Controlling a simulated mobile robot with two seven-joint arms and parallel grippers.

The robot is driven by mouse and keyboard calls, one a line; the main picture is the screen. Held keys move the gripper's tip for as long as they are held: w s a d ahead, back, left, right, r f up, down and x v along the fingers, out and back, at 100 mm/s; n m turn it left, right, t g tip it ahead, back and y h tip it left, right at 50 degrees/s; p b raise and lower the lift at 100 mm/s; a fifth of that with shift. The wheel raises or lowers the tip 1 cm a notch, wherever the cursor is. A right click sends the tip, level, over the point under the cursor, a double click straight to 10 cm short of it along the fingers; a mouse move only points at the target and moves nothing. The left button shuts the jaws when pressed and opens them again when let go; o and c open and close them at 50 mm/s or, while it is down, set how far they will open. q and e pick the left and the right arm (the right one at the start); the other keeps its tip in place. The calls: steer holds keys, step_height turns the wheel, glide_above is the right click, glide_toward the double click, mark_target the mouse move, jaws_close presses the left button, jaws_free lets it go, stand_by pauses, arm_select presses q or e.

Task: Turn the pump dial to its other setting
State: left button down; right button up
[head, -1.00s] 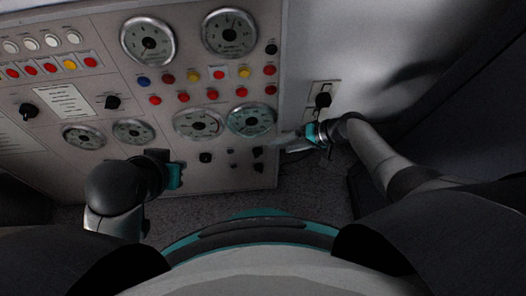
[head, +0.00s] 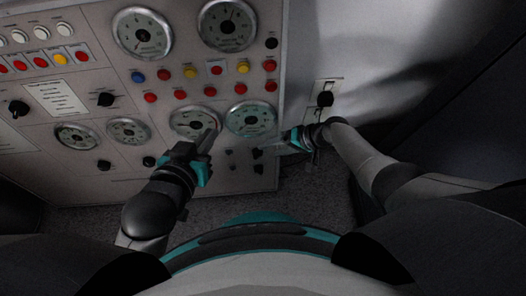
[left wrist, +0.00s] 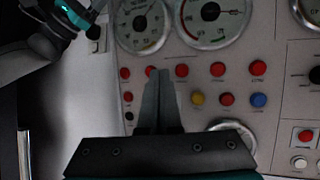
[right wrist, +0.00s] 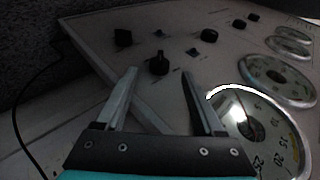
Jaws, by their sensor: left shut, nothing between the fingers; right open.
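The pale panel carries several black knobs, and I cannot read which label marks the pump dial. One knob (right wrist: 158,63) shows in the right wrist view, beyond and between the spread fingers of my right gripper (right wrist: 158,78). That gripper is open and empty, and in the head view it is by the panel's right edge. My left gripper (head: 210,138) is shut and empty, in front of a lower gauge (head: 194,121). In the left wrist view its fingers (left wrist: 158,80) overlap the red buttons.
Two large gauges (head: 142,33) sit high on the panel, with rows of coloured buttons (head: 192,72) below them. A smaller gauge (head: 250,119) is beside my right gripper. Dark carpet floor (head: 310,190) lies below. The wall right of the side plate is bare.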

mark_target(261, 153)
steer(key=shift+a+f+b, duration=0.4)
steer(key=shift+a+f, duration=0.05)
steer(key=shift+f, duration=0.15)
steer(key=shift+w+a+f+b, duration=0.15)
steer(key=shift+a+f+b, duration=0.25)
steer(key=shift+a, duration=0.05)
steer(key=shift+w+a+f+b, duration=0.1)
steer(key=shift+a+f+b, duration=0.3)
steer(key=shift+f, duration=0.05)
arm_select(q)
steer(key=shift+s+d+r+n+t+h, duration=0.15)
steer(key=shift+d+r+t+h, duration=0.3)
steer(key=shift+d+t, duration=0.35)
steer(key=shift+s+d+r+n+t+h, duration=0.1)
steer(key=shift+d+r+t+h, duration=0.35)
steer(key=shift+t, duration=0.55)
steer(key=shift+s+d+r+n+t+h, duration=0.15)
steer(key=shift+d+r+t+h, duration=0.15)
steer(key=shift+d+r+t, duration=0.5)
arm_select(e)
steer(key=shift+a+f, duration=0.25)
steer(key=shift+a, duration=0.05)
arm_select(q)
steer(key=shift+a+f, duration=0.1)
steer(key=shift+f, duration=0.05)
arm_select(e)
jaws_close()
